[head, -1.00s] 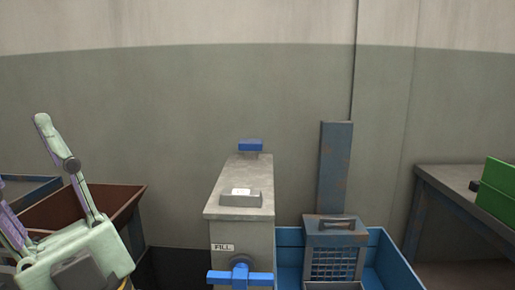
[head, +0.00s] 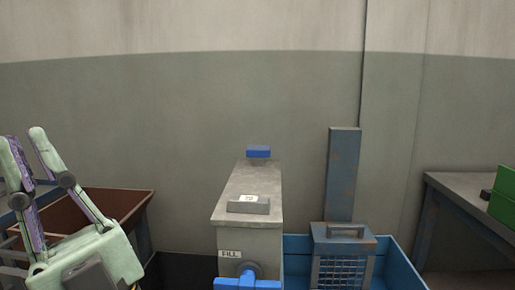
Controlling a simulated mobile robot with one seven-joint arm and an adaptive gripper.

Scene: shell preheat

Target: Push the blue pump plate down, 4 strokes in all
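The blue pump plate (head: 258,151) shows as a small blue block at the back end of the top of a grey pump housing (head: 248,177). It stands raised above the housing top on a short dark support. My gripper (head: 24,136) is at the far left, pale green with purple-edged fingers pointing up. Its two fingers are apart with nothing between them, so it is open and empty. It is well to the left of the plate and not touching it. The lower part of the gripper is cut off by the frame.
A blue handle (head: 247,284) sits on the housing front below a FILL label (head: 231,254). A small grey box (head: 249,204) is on its top. A brown bin (head: 128,203) stands left, a blue crate (head: 388,270) with a caged unit right, and a bench (head: 470,197) far right.

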